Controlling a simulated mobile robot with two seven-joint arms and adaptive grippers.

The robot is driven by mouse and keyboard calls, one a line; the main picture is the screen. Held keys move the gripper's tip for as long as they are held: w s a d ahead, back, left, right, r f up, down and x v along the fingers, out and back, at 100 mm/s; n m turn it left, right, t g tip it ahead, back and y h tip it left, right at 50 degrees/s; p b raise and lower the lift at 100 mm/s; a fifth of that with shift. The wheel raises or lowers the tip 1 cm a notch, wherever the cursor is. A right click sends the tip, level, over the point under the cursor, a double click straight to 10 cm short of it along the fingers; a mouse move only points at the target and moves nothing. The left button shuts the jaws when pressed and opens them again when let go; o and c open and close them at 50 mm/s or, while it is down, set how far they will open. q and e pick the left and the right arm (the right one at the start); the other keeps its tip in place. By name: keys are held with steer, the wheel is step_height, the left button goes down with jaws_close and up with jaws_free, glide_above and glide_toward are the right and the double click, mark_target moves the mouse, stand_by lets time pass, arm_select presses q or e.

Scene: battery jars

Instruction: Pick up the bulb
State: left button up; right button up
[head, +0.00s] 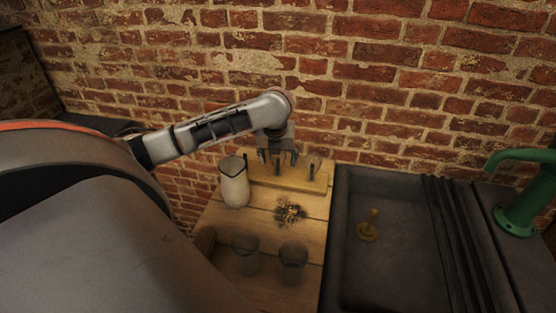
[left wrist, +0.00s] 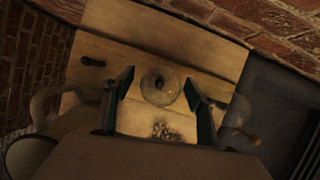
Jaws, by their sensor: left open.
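A round clear glass thing with a dark centre, which looks like the bulb (left wrist: 160,87), shows in the left wrist view between my left fingers. My left gripper (left wrist: 160,78) is open, with one finger on each side of it and a gap showing to both. I cannot tell the height of the fingers above it. In the head view my left gripper (head: 279,157) points down over the wooden board (head: 290,184) by the brick wall and hides most of what is under it. My right gripper is not in view.
A white pitcher (head: 234,184) stands left of the board. A dark scattered pile (head: 290,212) lies in front. Two dim glass jars (head: 245,256) stand nearer on the wooden table. A dark sink (head: 395,270) with a brass piece (head: 368,230) and a green pump (head: 522,195) are right.

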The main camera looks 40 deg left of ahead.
arm_select(q)
steer(key=shift+f, duration=0.1)
steer(key=c, duration=1)
